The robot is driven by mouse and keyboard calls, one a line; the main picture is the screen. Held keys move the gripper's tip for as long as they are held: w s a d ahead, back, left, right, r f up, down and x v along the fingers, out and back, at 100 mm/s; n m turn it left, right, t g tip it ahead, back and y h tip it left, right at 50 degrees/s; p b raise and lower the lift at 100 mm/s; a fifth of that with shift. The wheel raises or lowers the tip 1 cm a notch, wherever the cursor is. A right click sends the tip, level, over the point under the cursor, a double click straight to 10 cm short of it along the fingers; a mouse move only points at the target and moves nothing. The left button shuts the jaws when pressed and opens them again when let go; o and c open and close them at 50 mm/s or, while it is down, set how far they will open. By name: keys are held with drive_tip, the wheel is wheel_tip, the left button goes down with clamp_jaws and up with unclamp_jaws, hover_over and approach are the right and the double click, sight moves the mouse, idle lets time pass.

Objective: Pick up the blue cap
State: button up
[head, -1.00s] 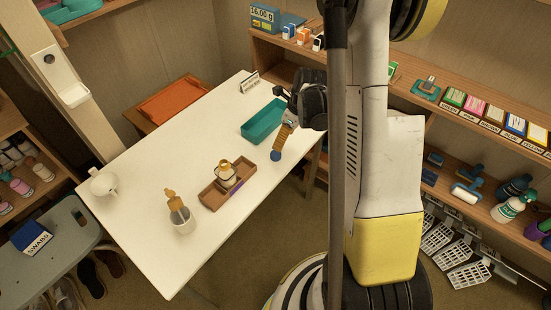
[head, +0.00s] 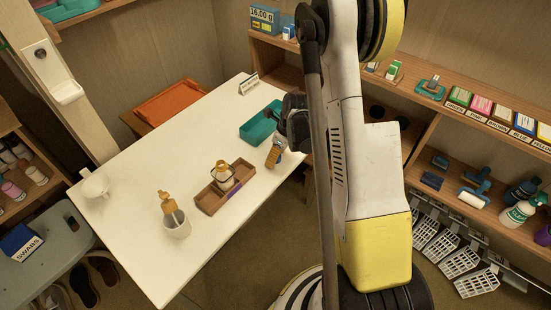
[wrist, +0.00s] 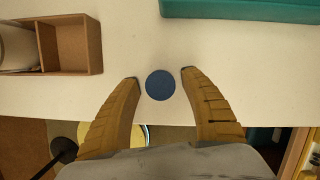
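The blue cap (wrist: 160,85) is a round blue disc, seen from above against the white table (wrist: 125,105) in the wrist view. My gripper (wrist: 161,75) is open, with one tan ridged finger on each side of the cap. The fingertips are level with the cap, and a small gap shows on both sides, so neither finger appears to touch it. In the head view my gripper (head: 273,157) is low over the table's right edge, and my arm and fingers largely cover the cap there. The height of the fingertips above the table is hard to tell.
A teal tray (head: 258,127) lies just beyond my gripper. A brown divided box (head: 213,199) with a bottle (head: 222,175) in it stands to the left.

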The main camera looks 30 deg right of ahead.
drive_tip(key=c, duration=0.5)
drive_tip(key=shift+c, duration=0.2)
drive_tip(key=shift+r, duration=0.1)
